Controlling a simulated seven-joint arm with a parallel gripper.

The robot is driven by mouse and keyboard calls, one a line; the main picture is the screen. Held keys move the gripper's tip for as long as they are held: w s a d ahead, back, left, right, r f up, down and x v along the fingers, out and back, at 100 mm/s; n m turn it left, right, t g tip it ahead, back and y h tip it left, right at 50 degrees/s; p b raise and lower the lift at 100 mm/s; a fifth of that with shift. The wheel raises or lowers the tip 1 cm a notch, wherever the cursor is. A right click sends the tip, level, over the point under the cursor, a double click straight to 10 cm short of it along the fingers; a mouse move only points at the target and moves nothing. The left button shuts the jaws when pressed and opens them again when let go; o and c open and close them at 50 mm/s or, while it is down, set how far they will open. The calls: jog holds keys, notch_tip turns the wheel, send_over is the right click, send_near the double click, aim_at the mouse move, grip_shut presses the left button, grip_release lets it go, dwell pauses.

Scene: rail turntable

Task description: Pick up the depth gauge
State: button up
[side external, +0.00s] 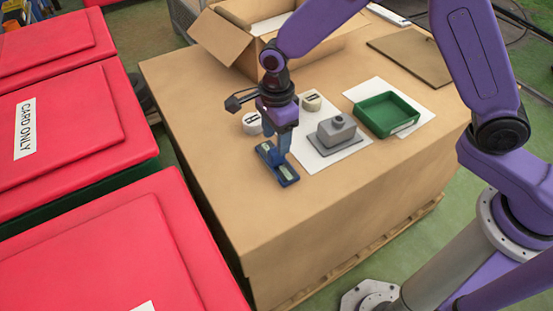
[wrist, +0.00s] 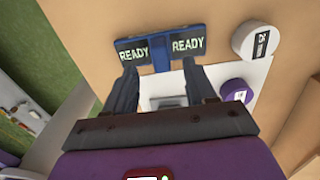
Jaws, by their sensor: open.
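A blue T-shaped piece, which looks like the depth gauge (side external: 277,165), sits on the brown work surface near its left edge. In the wrist view its crossbar (wrist: 160,47) carries two dark labels reading READY, and a narrow blue stem shows below it. My gripper (side external: 279,150) points down right at the piece. In the wrist view my gripper (wrist: 160,68) is open, with one finger on each side of the stem and gaps between. I cannot tell how far down the fingers reach.
A grey block (side external: 336,130) on a grey plate stands to the right, with a green tray (side external: 388,115) beyond. An open cardboard box (side external: 225,40) is behind. Bare surface lies in front.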

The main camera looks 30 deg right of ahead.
jog(key=shift+f, duration=1.85)
grip_shut()
jog(key=shift+r, duration=0.1)
jog(key=shift+r, duration=0.45)
notch_tip(320, 180, up, 2)
jog(key=shift+r, duration=0.1)
jog(key=s+d+r, duration=0.7)
jog(key=s+r, duration=0.2)
jog(key=s, duration=0.3)
jog(key=shift+d+r, duration=0.2)
jog(key=shift+r, duration=0.2)
